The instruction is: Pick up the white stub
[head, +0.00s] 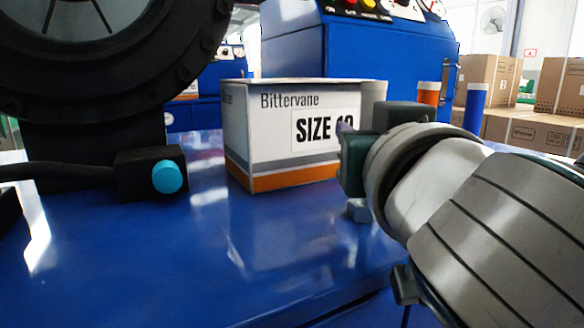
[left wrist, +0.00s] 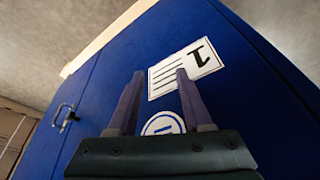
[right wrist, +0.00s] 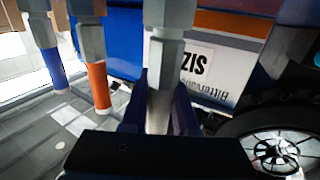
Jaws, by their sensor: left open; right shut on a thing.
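The white stub (right wrist: 158,112) stands between the fingers of my right gripper (right wrist: 166,105) in the right wrist view, with a grey hex section beyond them. My right gripper (head: 350,160) is shut on it, in front of the box's right part in the head view. A hex piece (head: 358,210) shows just below the fingers; the gripper hides much of the stub. I cannot tell whether it touches the table. My left gripper (left wrist: 160,100) is open and empty, facing a blue cabinet (left wrist: 110,80); it is out of the head view.
An orange stub (head: 428,93) and a blue stub (head: 475,105) stand right of the gripper. A Bittervane box (head: 270,150) stands behind it. A black round machine (head: 110,70) and a teal button (head: 167,177) are at left. The blue tabletop (head: 130,250) in front is clear.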

